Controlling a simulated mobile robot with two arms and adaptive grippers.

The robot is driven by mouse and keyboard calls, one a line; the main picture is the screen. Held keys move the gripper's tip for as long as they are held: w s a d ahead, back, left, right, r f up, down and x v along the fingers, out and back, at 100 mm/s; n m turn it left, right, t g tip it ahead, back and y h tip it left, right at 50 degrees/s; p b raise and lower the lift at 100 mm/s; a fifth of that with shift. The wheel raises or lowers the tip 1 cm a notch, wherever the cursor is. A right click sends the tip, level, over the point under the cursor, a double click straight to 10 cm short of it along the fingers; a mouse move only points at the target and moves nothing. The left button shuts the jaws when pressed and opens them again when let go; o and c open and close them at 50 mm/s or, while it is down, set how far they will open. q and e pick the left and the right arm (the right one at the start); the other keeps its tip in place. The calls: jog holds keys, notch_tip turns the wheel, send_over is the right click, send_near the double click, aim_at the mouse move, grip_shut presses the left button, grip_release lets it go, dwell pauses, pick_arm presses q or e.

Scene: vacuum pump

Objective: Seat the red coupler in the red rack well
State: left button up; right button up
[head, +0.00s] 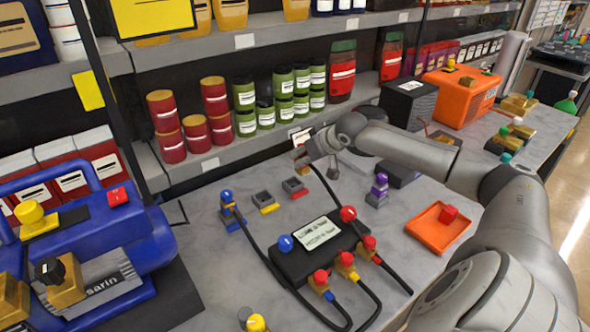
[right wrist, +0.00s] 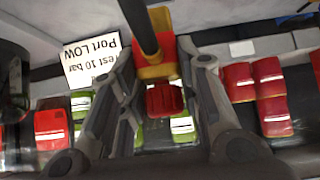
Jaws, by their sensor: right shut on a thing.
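My right gripper (head: 303,160) is shut on the red coupler, above the back of the grey bench. In the right wrist view the coupler's red block (right wrist: 165,98) shows between the fingers, with a red and yellow part and a black hose beyond it. The fingers hide much of the coupler in the head view. The red rack well (head: 294,187) is a small grey square socket with a red tag, on the bench just below and nearer than the gripper. It looks empty. My left gripper is not in view.
A similar well with a yellow tag (head: 264,201) stands beside it, and a blue coupler (head: 228,205) is to the left. A black manifold (head: 300,262) with hoses lies in front. A purple-topped part (head: 379,188) and an orange tray (head: 418,226) are to the right.

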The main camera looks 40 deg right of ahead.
aim_at(295, 171)
jog(key=x, duration=0.4)
jog(key=p+x, duration=0.1)
jog(key=x, duration=0.1)
jog(key=shift+a+f, duration=0.3)
jog(key=shift+f, duration=0.15)
notch_tip(295, 171, down, 2)
jog(key=shift+f+p, duration=0.25)
jog(key=shift+p, duration=0.15)
jog(key=shift+f, duration=0.2)
jog(key=o, duration=1.2)
jog(key=shift+f, duration=0.15)
jog(key=shift+c, duration=0.2)
